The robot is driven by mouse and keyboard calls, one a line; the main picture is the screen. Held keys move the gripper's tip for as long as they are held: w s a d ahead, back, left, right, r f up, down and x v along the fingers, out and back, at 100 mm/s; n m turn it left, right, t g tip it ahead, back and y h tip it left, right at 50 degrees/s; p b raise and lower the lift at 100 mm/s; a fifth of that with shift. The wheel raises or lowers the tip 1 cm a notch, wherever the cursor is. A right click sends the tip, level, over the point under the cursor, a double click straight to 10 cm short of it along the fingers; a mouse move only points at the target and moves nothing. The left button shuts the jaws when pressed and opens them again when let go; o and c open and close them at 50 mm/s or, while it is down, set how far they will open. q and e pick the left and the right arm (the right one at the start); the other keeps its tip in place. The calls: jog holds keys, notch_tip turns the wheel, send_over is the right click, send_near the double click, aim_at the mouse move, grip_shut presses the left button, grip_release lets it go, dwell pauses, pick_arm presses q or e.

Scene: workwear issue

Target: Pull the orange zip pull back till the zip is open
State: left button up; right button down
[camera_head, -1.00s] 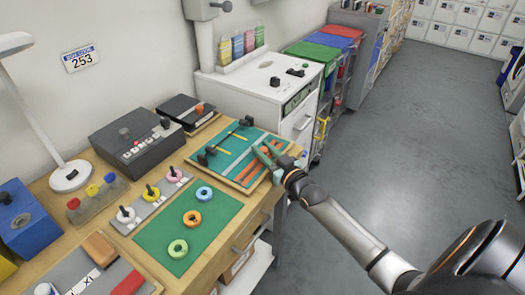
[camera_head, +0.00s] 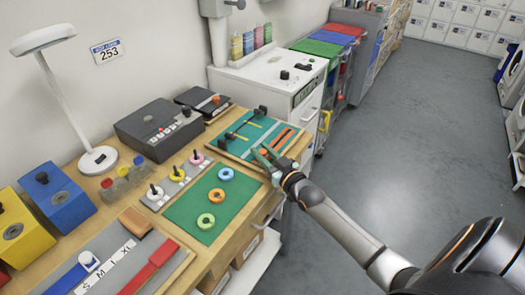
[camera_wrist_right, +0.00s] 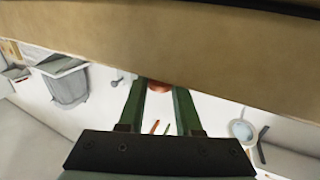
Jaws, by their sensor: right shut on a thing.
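The teal zip board (camera_head: 238,146) lies on the bench in a wooden frame, with orange strips (camera_head: 284,138) on its right part. My right gripper (camera_head: 263,157) is low at the front edge of the board, its green fingers pointing to the strips. In the right wrist view the fingers (camera_wrist_right: 159,92) have a small orange-red piece (camera_wrist_right: 158,86) between their tips, which I take as the zip pull. The pull itself is hidden by the fingers in the head view, and how far the zip is open cannot be told. My left gripper is not in view.
Two black-ended yellow fastenings sit on the board's left part. A green mat (camera_head: 190,216) with rings lies in front. A grey box (camera_head: 158,130) stands behind left, a white cabinet (camera_head: 262,88) behind. Open floor (camera_head: 400,130) is to the right.

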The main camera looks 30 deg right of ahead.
jog(key=shift+s+a+f, duration=0.1)
jog(key=shift+a+f, duration=0.05)
jog(key=shift+a, duration=0.1)
jog(key=c, duration=0.6)
grip_release()
jog(key=s, duration=1.2)
jog(key=shift+s, duration=0.3)
